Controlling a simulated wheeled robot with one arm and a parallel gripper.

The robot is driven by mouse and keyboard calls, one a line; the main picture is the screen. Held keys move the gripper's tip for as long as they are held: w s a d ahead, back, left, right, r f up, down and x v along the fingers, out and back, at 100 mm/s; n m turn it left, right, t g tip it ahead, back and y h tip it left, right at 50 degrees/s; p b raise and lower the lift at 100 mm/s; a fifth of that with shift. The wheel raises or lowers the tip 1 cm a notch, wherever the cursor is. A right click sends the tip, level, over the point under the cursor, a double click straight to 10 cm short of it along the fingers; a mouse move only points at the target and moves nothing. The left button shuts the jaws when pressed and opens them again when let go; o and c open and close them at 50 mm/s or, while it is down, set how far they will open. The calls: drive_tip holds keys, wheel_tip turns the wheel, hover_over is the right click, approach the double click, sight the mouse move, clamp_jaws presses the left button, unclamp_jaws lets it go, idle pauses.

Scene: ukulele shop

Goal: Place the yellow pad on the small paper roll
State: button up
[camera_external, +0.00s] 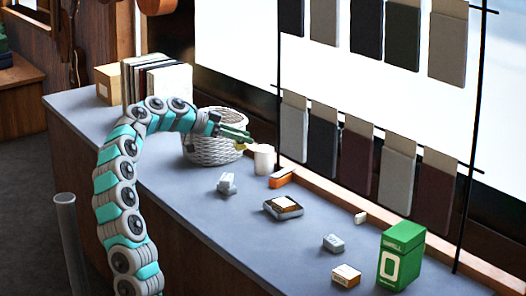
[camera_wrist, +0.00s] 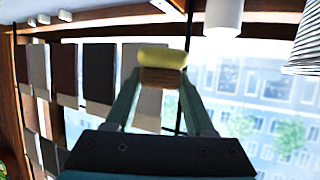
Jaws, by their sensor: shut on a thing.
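My gripper (camera_external: 238,137) reaches over the white wicker basket (camera_external: 212,152). It is shut on the yellow pad (camera_external: 241,147), which is mostly hidden in the outside view. In the wrist view the pad (camera_wrist: 163,57) shows as a yellow layer with a brown layer, between the green fingertips (camera_wrist: 162,76). The small paper roll (camera_external: 264,160) is a white cylinder standing upright on the counter, just right of the basket. A white cylinder at the top of the wrist view (camera_wrist: 224,14) looks like this roll, apart from the pad.
The grey counter (camera_external: 180,185) holds an orange block (camera_external: 281,177), a grey clamp-like object (camera_external: 227,183), a dark tray (camera_external: 283,208) and a green box (camera_external: 401,256). Books (camera_external: 160,82) stand at the back left. Fabric samples (camera_external: 325,148) hang behind the counter.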

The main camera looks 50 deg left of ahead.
drive_tip(key=p, duration=0.2)
hover_over(266, 148)
drive_tip(key=shift+s+d+f, duration=0.15)
drive_tip(key=shift+f, duration=0.55)
drive_tip(key=shift+f+b, duration=0.5)
drive_tip(key=shift+f, duration=1.25)
drive_tip(key=shift+f, duration=0.1)
drive_tip(key=shift+f, duration=0.15)
drive_tip(key=o, duration=1.3)
drive_tip(key=shift+r, duration=0.35)
drive_tip(key=v, duration=1.2)
drive_tip(key=shift+d, duration=0.1)
